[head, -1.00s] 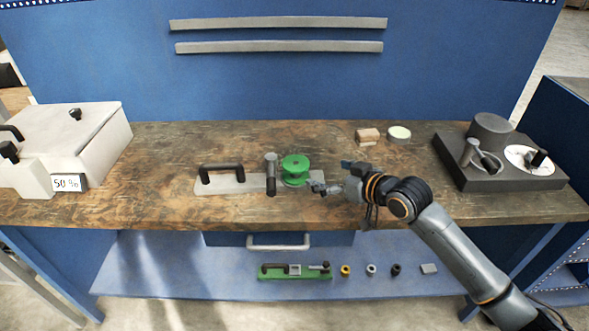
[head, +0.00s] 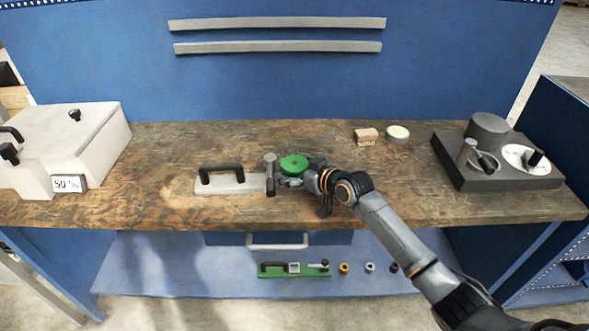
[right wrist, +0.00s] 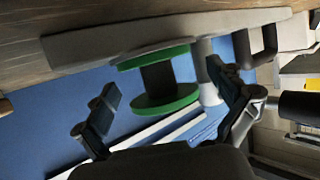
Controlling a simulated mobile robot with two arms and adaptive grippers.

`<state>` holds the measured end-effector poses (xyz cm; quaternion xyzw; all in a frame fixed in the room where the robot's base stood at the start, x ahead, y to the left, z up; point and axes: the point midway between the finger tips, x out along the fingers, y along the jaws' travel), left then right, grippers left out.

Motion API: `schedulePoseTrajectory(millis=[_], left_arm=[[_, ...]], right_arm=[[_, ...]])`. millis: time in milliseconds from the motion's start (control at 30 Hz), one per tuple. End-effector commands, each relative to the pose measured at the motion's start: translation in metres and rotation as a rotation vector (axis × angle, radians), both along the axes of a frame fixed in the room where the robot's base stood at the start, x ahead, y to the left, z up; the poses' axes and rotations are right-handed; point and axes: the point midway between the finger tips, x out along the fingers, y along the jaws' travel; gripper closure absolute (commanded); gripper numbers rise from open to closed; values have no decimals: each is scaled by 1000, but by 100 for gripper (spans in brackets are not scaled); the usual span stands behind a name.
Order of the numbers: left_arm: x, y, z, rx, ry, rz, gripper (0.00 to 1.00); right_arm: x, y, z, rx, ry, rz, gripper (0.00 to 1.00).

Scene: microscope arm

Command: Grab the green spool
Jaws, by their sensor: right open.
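The green spool (head: 293,162) stands upright at the right end of the pale fixture plate on the workbench, just right of a grey post with a dark lower part (head: 270,172). In the right wrist view the spool (right wrist: 168,104) shows two green flanges and a dark core, and lies between my finger tips. My right gripper (head: 291,181) is open at the spool's near right side, partly hidden below its upper flange. In the right wrist view the gripper (right wrist: 163,85) has one finger on each side of the spool, with gaps visible. My left gripper is not in view.
The pale plate (head: 225,185) carries a black handle (head: 221,172). A wooden block (head: 366,136) and a pale green round piece (head: 398,132) lie behind to the right. A dark device (head: 500,176) stands at right, a white box (head: 75,145) at left. Several small parts lie on the lower shelf.

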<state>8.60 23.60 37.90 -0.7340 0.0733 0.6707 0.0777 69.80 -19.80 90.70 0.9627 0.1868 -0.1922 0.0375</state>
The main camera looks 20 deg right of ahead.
Motion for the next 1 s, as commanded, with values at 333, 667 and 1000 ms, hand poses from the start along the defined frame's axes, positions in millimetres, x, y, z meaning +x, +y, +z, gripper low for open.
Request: schedulePoseTrajectory(millis=[333,667,1000], left_arm=[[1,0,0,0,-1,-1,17],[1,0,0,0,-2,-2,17],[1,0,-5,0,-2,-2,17]], right_arm=[[0,0,0,0,0,0,39],[0,0,0,0,0,0,65],[1,0,22,0,-7,1,65]])
